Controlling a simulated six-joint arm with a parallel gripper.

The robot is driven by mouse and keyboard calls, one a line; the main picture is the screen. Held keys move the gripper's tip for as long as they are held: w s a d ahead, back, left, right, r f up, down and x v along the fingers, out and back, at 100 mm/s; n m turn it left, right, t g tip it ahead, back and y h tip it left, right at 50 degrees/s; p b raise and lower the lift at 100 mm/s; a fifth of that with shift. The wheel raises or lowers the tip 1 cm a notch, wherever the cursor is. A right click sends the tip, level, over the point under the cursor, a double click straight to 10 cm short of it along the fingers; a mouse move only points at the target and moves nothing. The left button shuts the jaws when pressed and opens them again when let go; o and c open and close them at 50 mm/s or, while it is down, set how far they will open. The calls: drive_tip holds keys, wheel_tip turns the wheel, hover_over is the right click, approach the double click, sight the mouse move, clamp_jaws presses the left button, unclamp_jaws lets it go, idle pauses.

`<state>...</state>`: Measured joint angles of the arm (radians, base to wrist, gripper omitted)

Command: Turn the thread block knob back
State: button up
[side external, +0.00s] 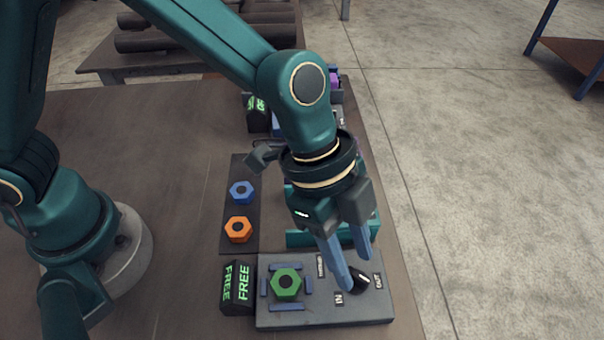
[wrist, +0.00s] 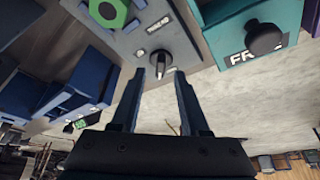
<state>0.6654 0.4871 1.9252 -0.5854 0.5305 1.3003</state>
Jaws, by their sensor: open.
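The thread block (side external: 300,310) is a dark grey plate at the table's front right, with a green hex nut (side external: 286,282) between blue bars. Its black knob (side external: 359,281) sits at the right, near labels IN, OUT and THREAD. The knob (wrist: 160,60) also shows in the wrist view, with a pale pointer mark; which label it points to is hard to tell. My gripper (side external: 357,271) is open, its blue fingers reaching down around the knob. In the wrist view the fingertips (wrist: 158,73) lie on either side of the knob; contact cannot be told.
A black sign reading FREE (side external: 238,286) stands left of the block. Behind are a teal fixture (side external: 303,239) and a dark mat with blue (side external: 242,192) and orange (side external: 238,229) nuts. The wrist view shows a teal box with a black knob (wrist: 265,38).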

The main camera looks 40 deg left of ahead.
sight(356, 278)
drive_tip(key=shift+x, duration=1)
drive_tip(key=shift+c, duration=0.3)
clamp_jaws()
drive_tip(key=shift+n, duration=0.3)
drive_tip(key=n+t, duration=0.1)
drive_tip(key=n, duration=0.2)
drive_tip(key=shift+s+t, duration=0.1)
drive_tip(key=shift+t, duration=0.2)
drive_tip(key=shift+d+n+t+y, duration=0.1)
drive_tip(key=shift+n+t+y, duration=0.45)
drive_tip(key=shift+n, duration=1.55)
